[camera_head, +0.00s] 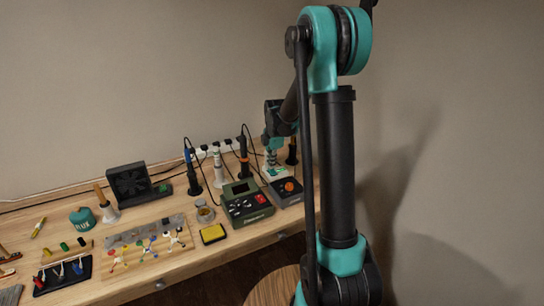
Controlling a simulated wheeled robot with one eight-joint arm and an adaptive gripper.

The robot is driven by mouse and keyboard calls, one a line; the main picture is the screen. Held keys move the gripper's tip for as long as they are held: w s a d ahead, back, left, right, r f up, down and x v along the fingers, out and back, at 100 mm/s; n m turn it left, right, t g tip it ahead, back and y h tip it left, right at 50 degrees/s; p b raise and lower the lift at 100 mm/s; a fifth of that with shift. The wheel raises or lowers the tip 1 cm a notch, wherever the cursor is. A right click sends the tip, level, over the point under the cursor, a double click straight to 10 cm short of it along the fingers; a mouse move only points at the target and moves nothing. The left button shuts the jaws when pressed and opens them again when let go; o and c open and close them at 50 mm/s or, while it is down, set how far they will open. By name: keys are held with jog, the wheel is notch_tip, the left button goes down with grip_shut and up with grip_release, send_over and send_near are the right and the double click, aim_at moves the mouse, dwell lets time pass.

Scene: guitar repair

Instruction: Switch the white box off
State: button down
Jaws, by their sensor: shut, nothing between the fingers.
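A small white box (277,173) stands at the right back of the wooden bench, behind the dark station with the orange knob. Its switch is too small to make out. My gripper (271,165) is at the box, pointing down, shut and empty. It covers part of the box, and I cannot tell whether the fingertips touch it.
A dark station with an orange knob (288,188) and a green station (245,202) stand in front. Soldering irons in stands (192,170), cables and a white power strip (214,147) are close by on the left. A yellow sponge (213,234) lies near the front edge.

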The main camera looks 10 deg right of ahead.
jog(key=shift+f, duration=0.35)
jog(key=shift+w, duration=0.1)
jog(key=shift+w+f+g, duration=0.1)
jog(key=shift+f+g, duration=0.15)
jog(key=shift+g, duration=0.15)
jog(key=shift+s+d+r, duration=0.1)
jog(key=shift+s+d, duration=0.1)
jog(key=shift+s, duration=0.6)
